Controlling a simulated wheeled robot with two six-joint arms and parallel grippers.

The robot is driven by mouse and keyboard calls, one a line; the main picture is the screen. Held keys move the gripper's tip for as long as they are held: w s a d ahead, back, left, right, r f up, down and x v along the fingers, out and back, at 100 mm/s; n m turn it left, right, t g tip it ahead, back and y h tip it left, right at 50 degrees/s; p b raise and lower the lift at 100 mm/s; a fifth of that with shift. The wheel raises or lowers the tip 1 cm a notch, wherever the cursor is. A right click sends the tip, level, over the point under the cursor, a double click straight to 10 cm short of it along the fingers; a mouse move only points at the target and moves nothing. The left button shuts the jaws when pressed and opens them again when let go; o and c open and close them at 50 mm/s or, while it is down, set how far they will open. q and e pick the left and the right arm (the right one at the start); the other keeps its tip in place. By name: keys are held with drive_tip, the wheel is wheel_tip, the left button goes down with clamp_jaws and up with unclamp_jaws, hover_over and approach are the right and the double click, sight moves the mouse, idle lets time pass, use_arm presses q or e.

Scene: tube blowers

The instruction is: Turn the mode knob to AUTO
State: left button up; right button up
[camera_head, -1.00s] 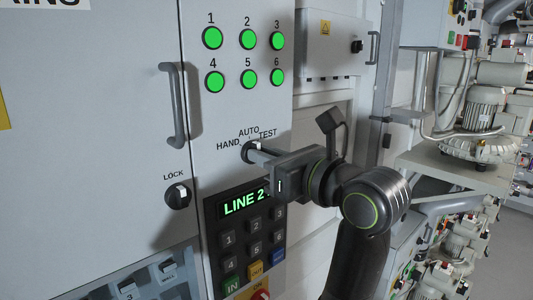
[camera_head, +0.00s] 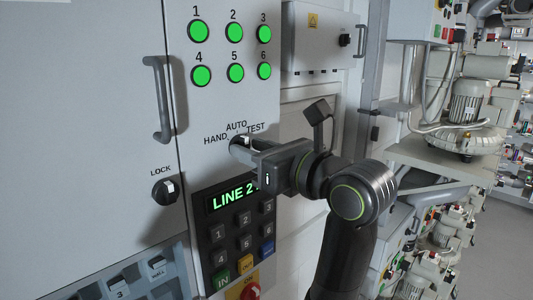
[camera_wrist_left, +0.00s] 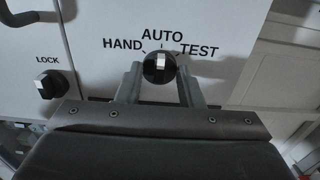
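The mode knob (camera_head: 241,143) is a round black knob with a white pointer on the grey panel, below the HAND, AUTO and TEST labels. In the left wrist view the knob (camera_wrist_left: 159,69) has its pointer roughly upright, toward the AUTO mark. My left gripper (camera_head: 246,153) is at the knob and partly covers it. In the wrist view the left gripper (camera_wrist_left: 160,72) is open, one finger on each side of the knob, with a small gap on both sides. I cannot tell how deep the fingertips reach. My right gripper is not in view.
A LOCK knob (camera_head: 165,191) sits to the lower left. A keypad (camera_head: 240,235) with a LINE 2 display and a red knob (camera_head: 250,291) lie below. Several green lights (camera_head: 234,32) and a door handle (camera_head: 159,98) are above. Blowers (camera_head: 465,120) stand at right.

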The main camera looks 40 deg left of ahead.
use_arm(q)
drive_tip(key=shift+d, duration=0.1)
drive_tip(key=s+d+b, duration=0.1)
drive_tip(key=d+b, duration=1.3)
drive_tip(key=d, duration=0.3)
drive_tip(key=shift+s, duration=0.2)
drive_tip(key=shift+d, duration=0.1)
